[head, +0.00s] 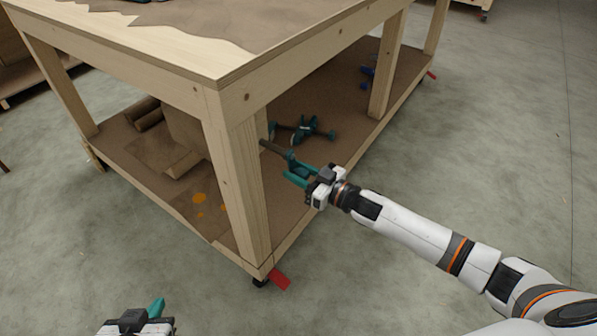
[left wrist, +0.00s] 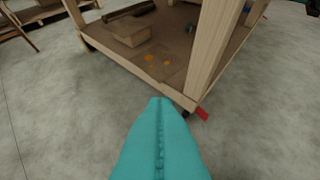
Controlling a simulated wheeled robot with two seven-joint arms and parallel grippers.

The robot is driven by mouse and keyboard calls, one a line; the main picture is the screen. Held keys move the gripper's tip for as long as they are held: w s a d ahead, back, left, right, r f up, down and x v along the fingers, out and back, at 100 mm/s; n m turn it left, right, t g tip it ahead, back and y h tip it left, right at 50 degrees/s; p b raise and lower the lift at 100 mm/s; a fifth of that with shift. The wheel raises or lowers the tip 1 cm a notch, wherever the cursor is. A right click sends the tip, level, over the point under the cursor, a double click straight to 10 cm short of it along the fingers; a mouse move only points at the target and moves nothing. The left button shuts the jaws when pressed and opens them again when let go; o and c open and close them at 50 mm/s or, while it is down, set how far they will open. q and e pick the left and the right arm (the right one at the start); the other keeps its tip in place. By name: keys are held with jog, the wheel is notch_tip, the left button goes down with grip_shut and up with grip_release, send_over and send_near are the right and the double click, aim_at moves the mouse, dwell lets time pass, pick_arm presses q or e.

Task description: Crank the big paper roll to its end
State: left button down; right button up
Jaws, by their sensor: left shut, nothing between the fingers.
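My left gripper (head: 157,306) shows at the bottom left of the head view, low over the bare floor in front of the workbench. Its teal fingers are shut together and empty, and they fill the lower middle of the left wrist view (left wrist: 158,105). My right gripper (head: 291,170) reaches in from the right to the near side of the workbench, beside the front leg. A dark brown rod (head: 272,149) is at its teal fingertips; I cannot tell whether it is gripped. I cannot make out a big paper roll with a crank. Brown rolls (head: 148,119) lie on the bench's lower shelf.
The wooden workbench (head: 170,82) stands on castors, with a red castor lever (head: 280,279) at its near corner. Teal clamps (head: 305,130) and a blue tool (head: 368,72) lie on the lower shelf. Grey floor is clear in front and at right.

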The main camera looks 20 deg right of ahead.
jog(key=c, duration=0.6)
